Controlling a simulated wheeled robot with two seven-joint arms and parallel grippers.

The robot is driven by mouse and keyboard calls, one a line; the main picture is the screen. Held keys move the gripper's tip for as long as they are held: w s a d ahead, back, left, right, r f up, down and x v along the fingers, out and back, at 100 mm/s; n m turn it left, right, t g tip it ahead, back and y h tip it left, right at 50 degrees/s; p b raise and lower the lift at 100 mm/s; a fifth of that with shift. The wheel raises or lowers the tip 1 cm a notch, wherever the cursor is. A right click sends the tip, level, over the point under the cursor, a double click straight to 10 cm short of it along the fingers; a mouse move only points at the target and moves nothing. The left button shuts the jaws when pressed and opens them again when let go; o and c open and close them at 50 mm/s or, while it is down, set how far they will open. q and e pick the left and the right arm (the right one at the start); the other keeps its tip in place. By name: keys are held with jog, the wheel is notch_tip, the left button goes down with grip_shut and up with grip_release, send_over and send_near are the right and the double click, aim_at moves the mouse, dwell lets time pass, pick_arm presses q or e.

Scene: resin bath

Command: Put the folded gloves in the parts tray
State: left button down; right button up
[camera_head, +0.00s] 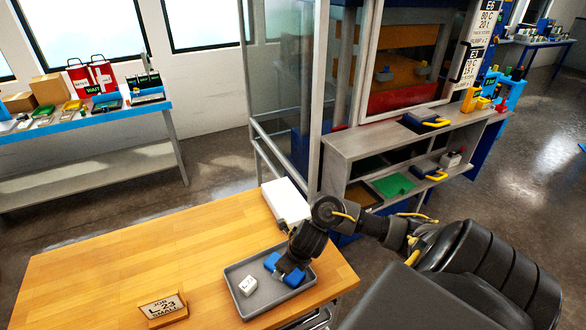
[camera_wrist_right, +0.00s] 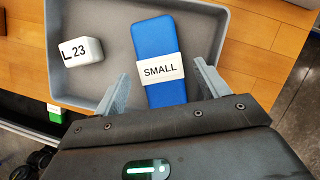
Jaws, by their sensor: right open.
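The folded gloves (camera_wrist_right: 157,38) are a flat blue bundle with a white band reading SMALL. They lie inside the grey parts tray (camera_wrist_right: 235,45). In the head view the blue gloves (camera_head: 271,262) also show in the tray (camera_head: 247,312), partly hidden by my gripper. My right gripper (camera_wrist_right: 160,70) is open, with one finger on each side of the gloves and a gap showing at both sides. In the head view my right gripper (camera_head: 289,263) is low over the tray. My left gripper is not in view.
A white block marked L 23 (camera_wrist_right: 83,51) lies in the tray left of the gloves; it also shows in the head view (camera_head: 247,286). A job sign (camera_head: 164,306) and a white box (camera_head: 286,202) are on the wooden table (camera_head: 130,255), whose left part is clear.

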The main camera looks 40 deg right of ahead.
jog(key=p+v, duration=0.3)
jog(key=v, duration=0.7)
jog(key=shift+s, duration=0.1)
